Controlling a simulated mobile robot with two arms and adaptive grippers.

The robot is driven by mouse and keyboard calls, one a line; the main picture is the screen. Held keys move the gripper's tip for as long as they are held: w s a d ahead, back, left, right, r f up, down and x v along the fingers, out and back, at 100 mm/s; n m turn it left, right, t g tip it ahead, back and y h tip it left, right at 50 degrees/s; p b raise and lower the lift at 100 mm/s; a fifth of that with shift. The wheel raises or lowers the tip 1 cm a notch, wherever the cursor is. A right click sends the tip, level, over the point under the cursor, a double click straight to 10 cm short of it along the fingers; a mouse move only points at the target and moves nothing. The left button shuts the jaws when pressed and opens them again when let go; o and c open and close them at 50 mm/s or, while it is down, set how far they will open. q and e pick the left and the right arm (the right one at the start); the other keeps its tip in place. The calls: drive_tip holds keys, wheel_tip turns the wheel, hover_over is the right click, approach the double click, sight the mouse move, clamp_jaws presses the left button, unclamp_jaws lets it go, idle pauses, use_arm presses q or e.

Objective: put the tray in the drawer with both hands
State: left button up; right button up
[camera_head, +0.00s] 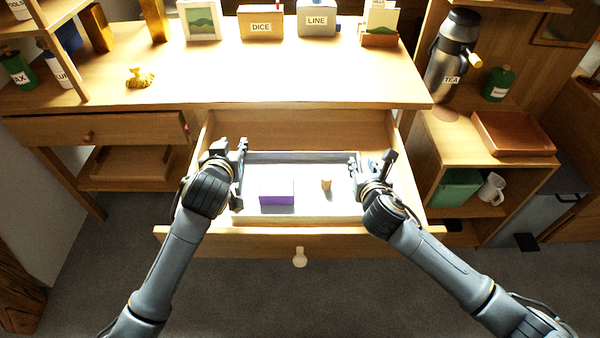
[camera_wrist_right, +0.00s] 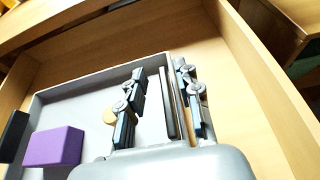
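The shallow grey tray (camera_head: 300,213) lies inside the pulled-out drawer (camera_head: 340,243), and appears low between its side walls. A purple box (camera_head: 276,192) and a small tan cylinder (camera_head: 326,184) are in the tray. My left gripper (camera_head: 231,158) is at the tray's left wall with its fingers apart. My right gripper (camera_head: 371,165) is at the tray's right wall. In the right wrist view, the right gripper's fingers (camera_wrist_right: 162,95) stand on either side of that wall, with a gap visible on the inner side. The tray's underside is hidden.
The desk top (camera_head: 220,80) overhangs the back of the drawer. A framed picture, a DICE box (camera_head: 261,24) and a LINE box (camera_head: 317,20) stand on it. A side shelf at right holds a TEA flask (camera_head: 450,60) and a brown tray (camera_head: 515,134).

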wheel_tip(320, 180, up, 7)
drive_tip(key=shift+r, duration=0.1)
idle(0.6)
